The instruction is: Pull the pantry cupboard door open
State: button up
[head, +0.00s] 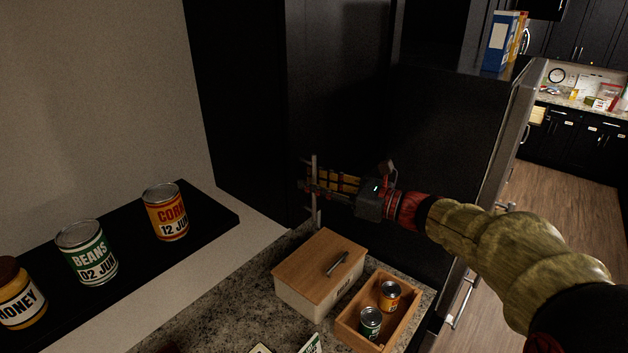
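The pantry cupboard door (345,75) is a tall dark panel behind the counter, in the middle of the head view. It looks closed, though its edges are hard to make out in the dark. Its handle (315,212) is a slim upright metal bar low on the panel. My gripper (308,183) reaches in from the right, with its fingers at the handle's mid-height and their tips crossing the bar. I cannot tell whether the fingers are closed on the bar or only around it.
A wooden-lidded box (318,268) and an open wooden tray (399,334) with two small cans stand on the granite counter (225,310) below my gripper. A black shelf (205,204) at left holds a honey jar, a beans can and a corn can. Open floor (540,185) lies right.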

jog(key=shift+c, duration=1.3)
jog(key=c, duration=0.4)
